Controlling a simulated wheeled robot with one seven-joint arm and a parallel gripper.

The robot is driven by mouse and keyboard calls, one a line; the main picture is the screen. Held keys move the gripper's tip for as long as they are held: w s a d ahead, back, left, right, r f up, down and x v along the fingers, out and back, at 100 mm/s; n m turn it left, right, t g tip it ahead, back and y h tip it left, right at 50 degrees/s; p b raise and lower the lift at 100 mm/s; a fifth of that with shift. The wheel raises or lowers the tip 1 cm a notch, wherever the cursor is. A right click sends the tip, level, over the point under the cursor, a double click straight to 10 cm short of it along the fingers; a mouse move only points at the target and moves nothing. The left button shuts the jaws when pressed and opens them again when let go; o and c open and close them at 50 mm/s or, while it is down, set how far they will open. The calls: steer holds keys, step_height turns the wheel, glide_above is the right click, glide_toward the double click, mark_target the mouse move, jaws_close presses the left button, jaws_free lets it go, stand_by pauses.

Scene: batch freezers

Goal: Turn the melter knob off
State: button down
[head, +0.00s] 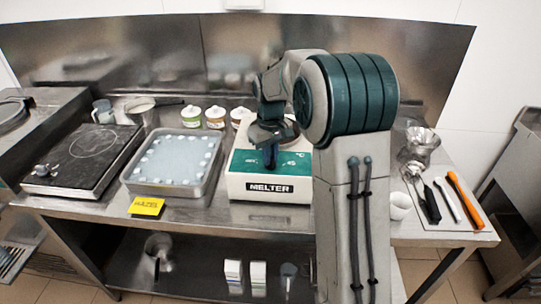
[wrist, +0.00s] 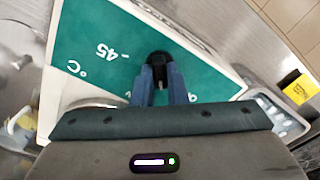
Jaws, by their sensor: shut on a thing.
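The melter (head: 268,187) is a white box with a green top panel and a "MELTER" label, standing mid-counter in the head view. In the wrist view its green panel (wrist: 110,50) shows the marks "°C" and "-45". The black melter knob (wrist: 158,58) sits on this panel. My gripper (wrist: 161,75) is over the panel with its two blue fingers closed on the knob from either side. In the head view my gripper (head: 270,155) points down at the panel, and the knob is hidden behind the fingers. I cannot read the knob's setting.
Left of the melter is a metal tray (head: 132,185) of pale contents with a yellow card (head: 147,206) in front. A black hot plate (head: 85,158) is farther left. Several lidded jars (head: 215,117) stand behind. A white cup (head: 400,205) and utensils (head: 465,200) are at the right.

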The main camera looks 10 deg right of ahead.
steer(key=n, duration=0.6)
steer(key=shift+r, duration=0.15)
steer(key=shift+w+n, duration=0.1)
steer(key=shift+n, duration=0.3)
steer(key=c, duration=1.4)
jaws_free()
steer(key=shift+c, duration=0.2)
step_height(320, 180, up, 14)
steer(key=shift+b, duration=0.3)
